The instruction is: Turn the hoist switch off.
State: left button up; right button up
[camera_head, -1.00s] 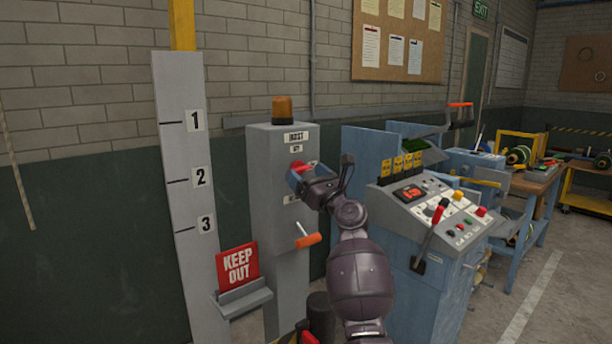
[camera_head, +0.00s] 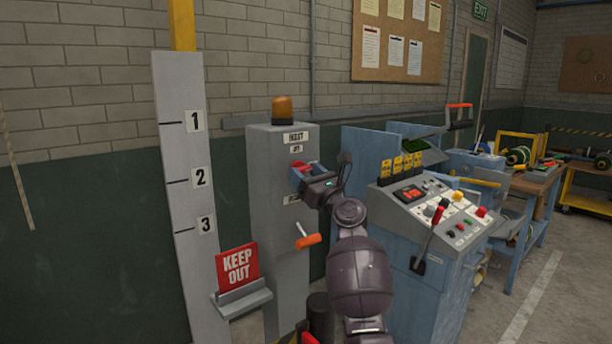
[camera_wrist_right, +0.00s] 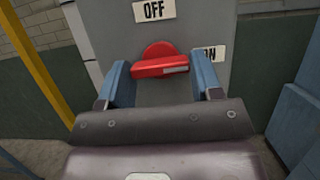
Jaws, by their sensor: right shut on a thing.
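The hoist switch is a red rotary knob (camera_wrist_right: 160,62) with a bar handle on the grey hoist post (camera_head: 265,185). In the right wrist view the bar lies nearly level, its pale mark at the right end, toward the ON label (camera_wrist_right: 210,54). The OFF label (camera_wrist_right: 153,10) is above the knob. My right gripper (camera_head: 306,174) is at the switch, its blue fingers on either side of the red bar, shut on it. In the head view the gripper hides part of the knob. My left gripper is not in view.
An orange-handled crank (camera_head: 308,241) sticks out below the switch. An orange beacon (camera_head: 283,110) tops the post. A red KEEP OUT sign (camera_head: 237,266) stands at lower left. A control console (camera_head: 425,220) with levers and buttons stands close on the right.

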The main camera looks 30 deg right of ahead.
jog(key=shift+f+n, duration=0.1)
jog(key=shift+n, duration=0.2)
jog(key=n+y, duration=0.1)
jog(key=n, duration=0.2)
jog(key=n+g+y+b, duration=0.1)
jog(key=n+y, duration=0.1)
jog(key=shift+d+n, duration=0.15)
jog(key=shift+n, duration=0.25)
jog(key=n+g+y, duration=0.1)
jog(key=n, duration=0.2)
jog(key=n+g+y, duration=0.1)
jog(key=n, duration=0.2)
jog(key=shift+d+y+b, duration=0.1)
jog(key=shift+y+b, duration=0.2)
jog(key=shift+b, duration=0.05)
jog(key=n, duration=0.1)
jog(key=n+g, duration=0.1)
jog(key=n, duration=0.3)
jog(key=shift+r+g+y+p, duration=0.3)
jog(key=shift+r+g, duration=0.05)
jog(key=shift+g, duration=0.05)
jog(key=n+g, duration=0.1)
jog(key=n, duration=0.2)
jog(key=shift+p, duration=0.4)
jog(key=shift+n+g, duration=0.4)
jog(key=shift+n, duration=0.3)
